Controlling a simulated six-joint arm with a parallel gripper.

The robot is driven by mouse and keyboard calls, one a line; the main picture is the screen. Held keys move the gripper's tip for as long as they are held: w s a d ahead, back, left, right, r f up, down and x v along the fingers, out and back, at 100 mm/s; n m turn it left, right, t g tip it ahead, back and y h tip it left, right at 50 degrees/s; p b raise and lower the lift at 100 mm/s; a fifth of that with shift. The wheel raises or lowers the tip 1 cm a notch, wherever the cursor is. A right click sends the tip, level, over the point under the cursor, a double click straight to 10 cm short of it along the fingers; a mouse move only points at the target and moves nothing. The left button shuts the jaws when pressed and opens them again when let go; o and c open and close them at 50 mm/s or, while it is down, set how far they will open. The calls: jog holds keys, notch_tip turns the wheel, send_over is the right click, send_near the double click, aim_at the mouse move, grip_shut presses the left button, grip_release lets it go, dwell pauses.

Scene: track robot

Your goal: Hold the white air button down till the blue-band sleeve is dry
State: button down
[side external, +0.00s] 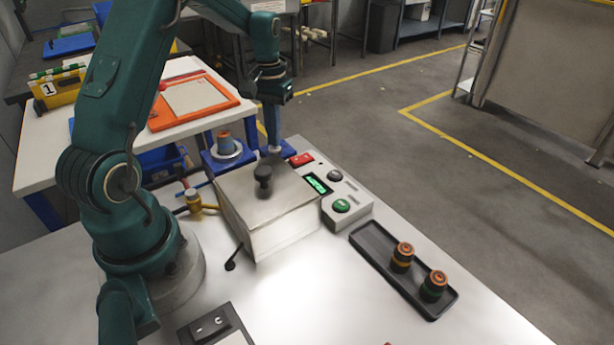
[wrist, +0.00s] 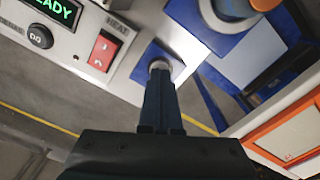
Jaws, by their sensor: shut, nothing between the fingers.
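My gripper (side external: 273,146) is shut and empty, pointing down beside the far corner of the machine. In the wrist view its closed dark fingers (wrist: 159,78) end at the round pale button (wrist: 160,63) on a blue block. The fingertips overlap the button's near edge and look to be on it; how far it is pressed I cannot tell. The sleeve (side external: 224,139), with a blue band and an orange top, stands upright on a pale round seat on a blue base. In the wrist view only its lower part (wrist: 234,9) shows at the top edge. Its wetness cannot be seen.
The control panel (side external: 336,189) has a green READY display (wrist: 55,10), a red HEAT switch (wrist: 103,50), a black knob (wrist: 39,36) and a green button (side external: 341,205). A metal box with a black-knobbed lid (side external: 263,186) stands beside it. A black tray (side external: 419,297) holds two banded sleeves.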

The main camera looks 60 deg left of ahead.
jog(key=shift+f, duration=0.4)
dwell(2.9)
jog(key=shift+r, duration=2.4)
